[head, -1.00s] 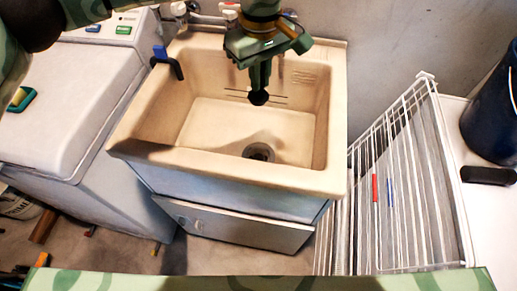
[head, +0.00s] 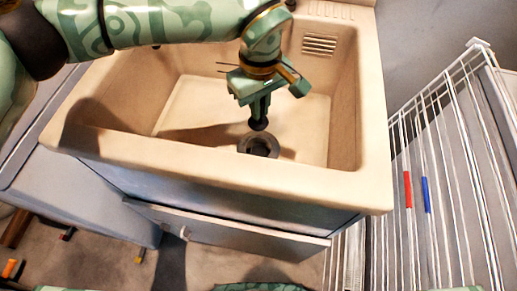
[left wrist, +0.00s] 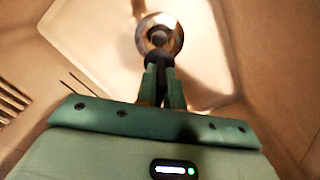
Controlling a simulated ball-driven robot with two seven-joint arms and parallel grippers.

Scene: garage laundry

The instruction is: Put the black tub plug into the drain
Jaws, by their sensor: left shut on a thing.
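My left gripper (head: 259,107) reaches down into the beige tub, its fingers shut on the black tub plug (head: 258,124). The plug shows as a small dark piece at the fingertips. The drain (head: 262,147) is a dark round ring in the tub floor, just below and slightly nearer than the plug in the head view. In the left wrist view the drain (left wrist: 173,43) shows as a metallic ring just beyond the dark plug (left wrist: 159,58) and my left gripper (left wrist: 160,67). The plug seems to be above the drain, apart from it. My right gripper is not seen.
The laundry tub (head: 230,172) has a raised rim and walls around my gripper. A white wire drying rack (head: 440,180) with red and blue clips stands at the right. The tub floor around the drain is clear.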

